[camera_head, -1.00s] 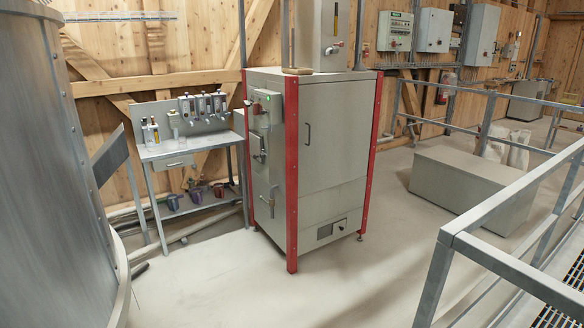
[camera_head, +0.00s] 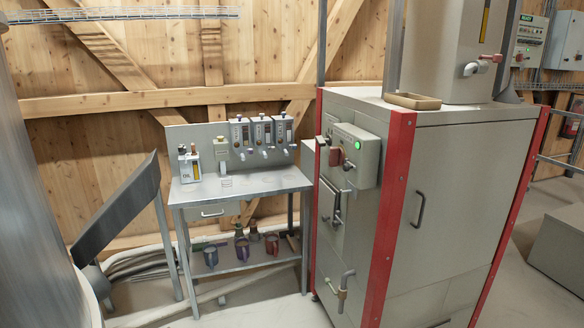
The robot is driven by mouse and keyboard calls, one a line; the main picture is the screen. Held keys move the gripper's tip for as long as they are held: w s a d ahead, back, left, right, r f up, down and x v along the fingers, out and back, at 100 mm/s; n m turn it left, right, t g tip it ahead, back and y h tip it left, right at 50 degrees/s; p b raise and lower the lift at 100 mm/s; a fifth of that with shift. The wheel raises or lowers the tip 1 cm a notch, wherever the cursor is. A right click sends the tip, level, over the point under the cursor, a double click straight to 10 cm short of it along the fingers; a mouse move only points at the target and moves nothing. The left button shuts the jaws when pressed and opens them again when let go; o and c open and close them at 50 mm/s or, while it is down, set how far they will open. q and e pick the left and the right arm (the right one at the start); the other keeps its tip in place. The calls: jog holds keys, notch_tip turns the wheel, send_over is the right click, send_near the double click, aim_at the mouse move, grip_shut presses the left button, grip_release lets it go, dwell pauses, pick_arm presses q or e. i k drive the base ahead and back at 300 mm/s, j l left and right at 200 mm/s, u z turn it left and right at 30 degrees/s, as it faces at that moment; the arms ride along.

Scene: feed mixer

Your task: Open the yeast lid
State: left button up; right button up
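I cannot make out a labelled yeast container or its lid. Several small dispensers (camera_head: 262,136) with spouts hang on the grey back panel of a metal workbench (camera_head: 240,187). Their labels are too small to read. A white and yellow container marked OIL (camera_head: 190,166) stands at the left of the bench top. A large grey cabinet (camera_head: 450,190) with red corner posts stands to the right of the bench. A cream container (camera_head: 440,50) with a small red-handled tap stands on top of it. Neither of my grippers is in view.
Several coloured jugs (camera_head: 241,247) stand on the bench's lower shelf. A large curved metal vessel (camera_head: 35,210) and a slanted grey chute-like piece (camera_head: 120,212) fill the left side. The floor before the bench is mostly clear.

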aim_at(239, 118)
jog(key=i+l+u, duration=0.35)
jog(key=i, duration=0.35)
jog(key=i+l+u, duration=0.3)
jog(key=i+l, duration=0.2)
jog(key=i+j+z, duration=0.45)
jog(key=j, duration=0.15)
jog(key=i+j+z, duration=0.3)
jog(key=j+z, duration=0.15)
jog(key=j, duration=0.25)
jog(key=i+j+z, duration=0.2)
jog(key=j, duration=0.15)
jog(key=k, duration=0.05)
